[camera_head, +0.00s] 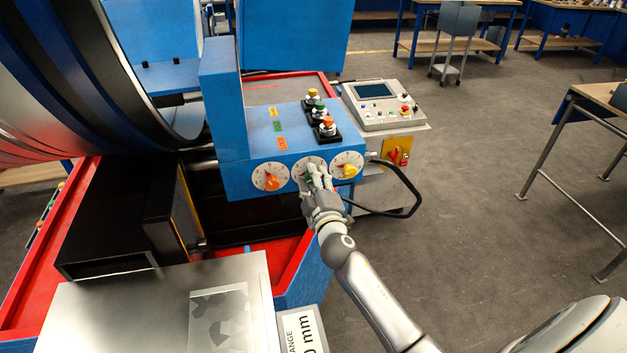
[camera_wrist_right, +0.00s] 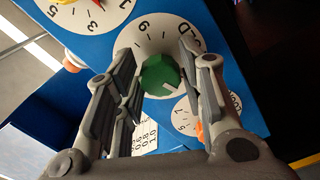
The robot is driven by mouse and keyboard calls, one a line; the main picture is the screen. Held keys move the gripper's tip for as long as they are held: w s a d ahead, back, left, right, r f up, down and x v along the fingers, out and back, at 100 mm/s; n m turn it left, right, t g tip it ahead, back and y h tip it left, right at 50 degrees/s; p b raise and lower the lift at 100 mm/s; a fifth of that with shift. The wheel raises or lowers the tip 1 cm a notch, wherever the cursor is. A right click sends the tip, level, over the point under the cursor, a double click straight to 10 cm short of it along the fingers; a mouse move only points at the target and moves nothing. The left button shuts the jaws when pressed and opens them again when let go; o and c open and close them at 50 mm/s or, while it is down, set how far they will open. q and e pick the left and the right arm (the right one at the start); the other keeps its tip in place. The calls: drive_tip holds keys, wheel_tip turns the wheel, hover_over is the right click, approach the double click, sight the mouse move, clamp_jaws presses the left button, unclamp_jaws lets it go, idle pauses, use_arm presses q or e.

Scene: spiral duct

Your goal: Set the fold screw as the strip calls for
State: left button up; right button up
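The blue control box (camera_head: 232,165) carries three white dials. The middle dial (camera_wrist_right: 150,28) has a green knob (camera_wrist_right: 160,75) and lettering ending in "OLD", partly hidden by a finger. My right gripper (camera_head: 316,178) is at this middle dial and covers most of it in the head view. In the right wrist view its fingers (camera_wrist_right: 158,82) are spread on both sides of the green knob, with small gaps showing. A white label (camera_head: 303,335) reading "ANGE" and "0 mm" is cut off at the bottom edge. My left gripper is not in view.
An orange-knob dial (camera_head: 271,177) and a yellow-knob dial (camera_head: 348,168) flank the middle one. Several push buttons (camera_head: 322,118) stand on top of the box. A white table card (camera_wrist_right: 146,138) shows below the box.

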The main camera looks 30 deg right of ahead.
drive_tip(key=shift+o, duration=1)
drive_tip(key=shift+s, duration=0.1)
drive_tip(key=v, duration=1.2)
